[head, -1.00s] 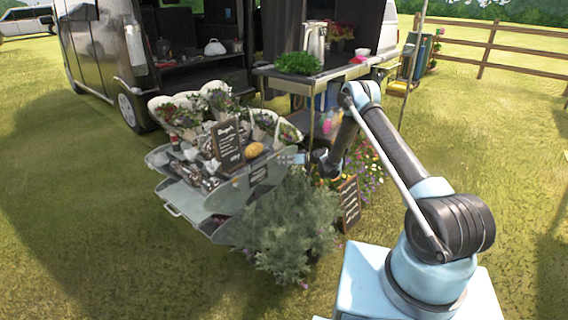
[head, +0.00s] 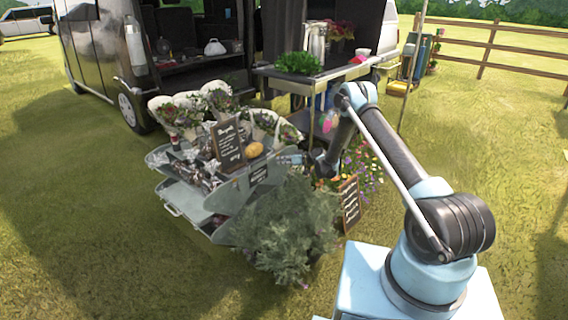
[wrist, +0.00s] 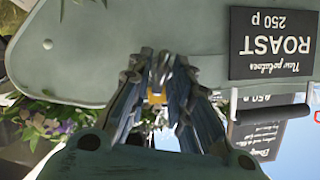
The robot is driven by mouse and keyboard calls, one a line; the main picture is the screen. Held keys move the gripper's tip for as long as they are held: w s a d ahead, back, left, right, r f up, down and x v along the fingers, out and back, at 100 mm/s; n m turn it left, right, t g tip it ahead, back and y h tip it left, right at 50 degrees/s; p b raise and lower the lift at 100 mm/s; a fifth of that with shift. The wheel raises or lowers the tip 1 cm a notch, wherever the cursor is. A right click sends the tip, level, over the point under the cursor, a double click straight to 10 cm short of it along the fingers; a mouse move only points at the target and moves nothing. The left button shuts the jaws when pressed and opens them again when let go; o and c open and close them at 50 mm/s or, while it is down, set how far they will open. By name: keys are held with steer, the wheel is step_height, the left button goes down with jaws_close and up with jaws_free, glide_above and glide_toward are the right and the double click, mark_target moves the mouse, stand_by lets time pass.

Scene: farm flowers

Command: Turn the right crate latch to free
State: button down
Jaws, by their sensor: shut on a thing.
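The grey-green metal crate (head: 232,192) stands in the middle of the head view, and its end panel (wrist: 115,28) fills the upper wrist view. My gripper (wrist: 157,74) is at the panel's edge with its fingers closed around a small metal piece (wrist: 158,64), apparently the latch. A yellow bit (wrist: 156,96) shows between the fingers. The fingers hide most of the latch, so I cannot tell its turn angle. In the head view my gripper (head: 291,160) is at the crate's right end, small and partly lost against it.
A "Roast" price sign (wrist: 272,42) hangs on the panel, upside down in the wrist view. A bushy grey-green plant (head: 285,230) stands in front of the crate. A chalkboard (head: 349,203) and flowers stand to its right. A side table (head: 335,73) is behind.

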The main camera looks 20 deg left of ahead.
steer(key=shift+s+n+t+h, duration=0.1)
steer(key=shift+n+t+h, duration=0.2)
steer(key=shift+n+t, duration=0.6)
steer(key=c, duration=1.4)
jaws_free()
steer(key=v, duration=1.2)
